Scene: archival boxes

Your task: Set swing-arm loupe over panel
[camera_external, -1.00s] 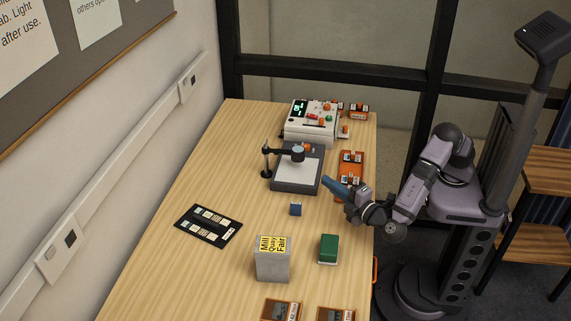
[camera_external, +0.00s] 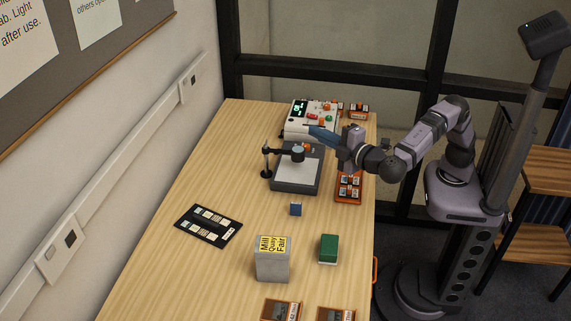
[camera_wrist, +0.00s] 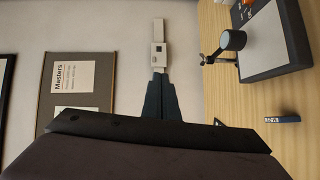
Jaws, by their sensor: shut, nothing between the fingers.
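The swing-arm loupe (camera_external: 297,154) has a dark round head on a black arm from a post at the panel's left. In the external view its head appears in front of the far part of the light panel (camera_external: 297,176), a dark slab with a pale top. In the wrist view the loupe (camera_wrist: 232,40) shows beside the panel's edge (camera_wrist: 270,70); whether it is above the panel is hard to tell. My gripper (camera_external: 312,131) is shut and empty, its blue fingers pointing left, above the table at the panel's far right. My fingers (camera_wrist: 158,78) also show shut in the wrist view.
A white control box (camera_external: 300,132) with a green display stands behind the panel. An orange tray (camera_external: 346,200) lies to its right. The left side is clear.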

